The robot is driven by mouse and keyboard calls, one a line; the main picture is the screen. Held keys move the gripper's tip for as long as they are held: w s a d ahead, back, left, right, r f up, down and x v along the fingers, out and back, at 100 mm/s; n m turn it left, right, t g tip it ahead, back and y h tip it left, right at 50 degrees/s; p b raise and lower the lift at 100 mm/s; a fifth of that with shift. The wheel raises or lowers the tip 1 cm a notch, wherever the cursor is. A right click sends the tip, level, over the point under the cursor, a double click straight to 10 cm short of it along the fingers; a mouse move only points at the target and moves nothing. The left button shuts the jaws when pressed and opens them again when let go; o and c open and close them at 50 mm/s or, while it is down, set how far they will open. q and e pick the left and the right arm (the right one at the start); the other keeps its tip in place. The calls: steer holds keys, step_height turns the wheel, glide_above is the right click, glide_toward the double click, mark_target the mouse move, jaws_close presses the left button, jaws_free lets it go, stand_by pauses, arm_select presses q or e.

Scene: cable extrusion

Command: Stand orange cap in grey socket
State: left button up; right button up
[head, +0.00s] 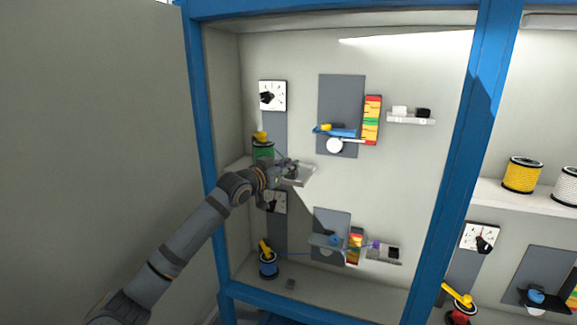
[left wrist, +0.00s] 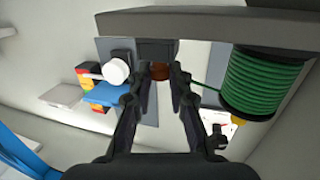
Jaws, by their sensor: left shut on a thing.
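My left gripper (head: 284,169) reaches in from the left, in front of the cabinet's back wall, beside a small pale ledge (head: 303,176). In the left wrist view, which looks upside down, its fingers (left wrist: 160,74) are shut on the orange cap (left wrist: 160,72), a dark orange-brown piece mostly hidden between the fingertips. A dark grey block (left wrist: 156,50), apparently the grey socket, adjoins the cap on the shelf side. I cannot tell whether the cap is seated in it or only touching it. My right gripper is not in view.
A green spool (head: 263,150) stands close to my left wrist; its green cable runs toward the fingers in the left wrist view. Dials, panels, coloured strips and a white-and-black block ledge (head: 410,118) are on the back wall. A blue post (head: 205,150) borders the left.

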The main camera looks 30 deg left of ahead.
arm_select(q)
steer(key=shift+f, duration=0.25)
steer(key=o, duration=0.9)
step_height(320, 180, up, 10)
steer(key=shift+o, duration=0.3)
steer(key=o, duration=1)
